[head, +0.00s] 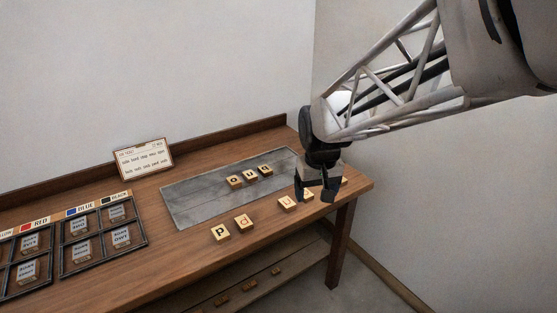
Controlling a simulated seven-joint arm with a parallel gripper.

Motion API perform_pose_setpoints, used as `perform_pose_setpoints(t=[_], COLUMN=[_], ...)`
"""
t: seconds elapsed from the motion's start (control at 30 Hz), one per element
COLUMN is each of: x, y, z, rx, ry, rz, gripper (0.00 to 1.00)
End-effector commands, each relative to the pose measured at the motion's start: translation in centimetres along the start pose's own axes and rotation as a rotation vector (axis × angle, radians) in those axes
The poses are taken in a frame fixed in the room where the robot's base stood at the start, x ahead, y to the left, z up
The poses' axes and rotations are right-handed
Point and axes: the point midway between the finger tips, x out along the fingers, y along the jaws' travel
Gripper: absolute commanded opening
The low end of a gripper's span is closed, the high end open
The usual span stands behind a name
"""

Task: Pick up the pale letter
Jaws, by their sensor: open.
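Several small wooden letter blocks lie on the wooden workbench (180,253). A block with a dark p (221,233) and a block with a browner letter, perhaps d (243,223), lie near the front edge. To their right is a block with a fainter, paler letter (286,204), partly beside my gripper. My gripper (315,194) points down with its fingers apart, just right of that block. Another block is partly hidden at the fingers, and a sliver of one shows right of them. I cannot tell whether the fingers touch any block.
Three letter blocks (250,176) stand in a row on a grey slab (192,208). A printed card (144,159) leans at the back. Dark divided trays (103,239) with labelled pieces and colour labels are at the left. The bench's right end is close to my gripper.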

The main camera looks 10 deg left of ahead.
Motion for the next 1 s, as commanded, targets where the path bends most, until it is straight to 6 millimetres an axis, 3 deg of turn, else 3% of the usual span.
perform_pose_setpoints(t=[0.2, 0.5, 0.8, 1.0], x=[3.9, 9.9, 16.6, 19.4], y=[-4.9, -12.5, -20.8, -24.2], z=[-4.9, -10.3, -13.7, -14.6], rx=[-0.091, -0.209, -0.323, -0.366], ry=[-0.029, -0.060, -0.091, -0.103], rz=[-0.010, -0.019, -0.026, -0.027], gripper=[0.78, 0.78, 0.78, 0.78])
